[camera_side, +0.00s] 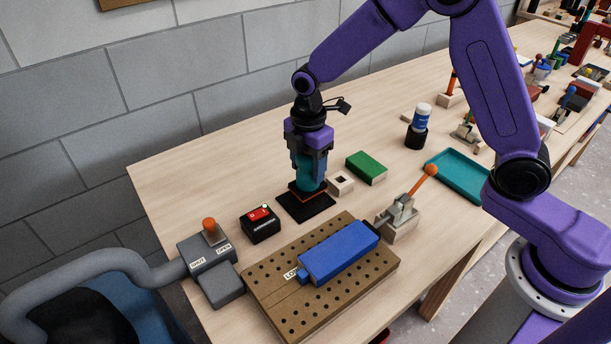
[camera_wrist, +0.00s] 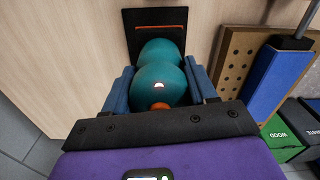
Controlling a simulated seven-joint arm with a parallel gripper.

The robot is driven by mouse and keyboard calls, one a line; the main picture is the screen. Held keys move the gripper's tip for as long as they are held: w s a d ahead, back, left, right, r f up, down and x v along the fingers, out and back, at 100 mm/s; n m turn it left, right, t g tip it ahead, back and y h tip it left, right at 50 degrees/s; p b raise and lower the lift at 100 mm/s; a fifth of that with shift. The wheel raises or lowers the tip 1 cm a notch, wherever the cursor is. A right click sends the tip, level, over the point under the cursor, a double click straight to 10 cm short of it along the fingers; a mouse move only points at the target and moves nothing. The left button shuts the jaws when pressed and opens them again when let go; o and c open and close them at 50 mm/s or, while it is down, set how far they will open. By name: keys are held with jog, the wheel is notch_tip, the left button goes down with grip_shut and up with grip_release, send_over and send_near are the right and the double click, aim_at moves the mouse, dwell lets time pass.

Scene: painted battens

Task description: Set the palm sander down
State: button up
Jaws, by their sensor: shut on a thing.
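The palm sander (camera_side: 311,183) has a rounded teal body and an orange-edged base. My gripper (camera_side: 308,166) is shut on its body from above, with the sander upright. In the wrist view the sander's teal body (camera_wrist: 160,82) fills the space between the two blue-grey fingers of my gripper (camera_wrist: 160,92). A flat black pad (camera_side: 305,209) lies on the bench under the sander, and it also shows in the wrist view (camera_wrist: 133,22). The sander's base is at or just above the pad; I cannot tell whether they touch.
A blue batten (camera_side: 338,252) lies on a perforated board (camera_side: 265,290), beside an orange-tipped clamp (camera_side: 403,214). A red switch box (camera_side: 260,224), a small wooden block (camera_side: 340,183) and a green block (camera_side: 366,167) are close to the pad. A lever box (camera_side: 206,252) stands front left.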

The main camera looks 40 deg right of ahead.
aim_at(306, 177)
jog(key=shift+w+a+f, duration=0.1)
jog(key=shift+w+f, duration=0.25)
jog(key=shift+f, duration=1.55)
jog(key=shift+f, duration=0.15)
jog(key=o, duration=1.2)
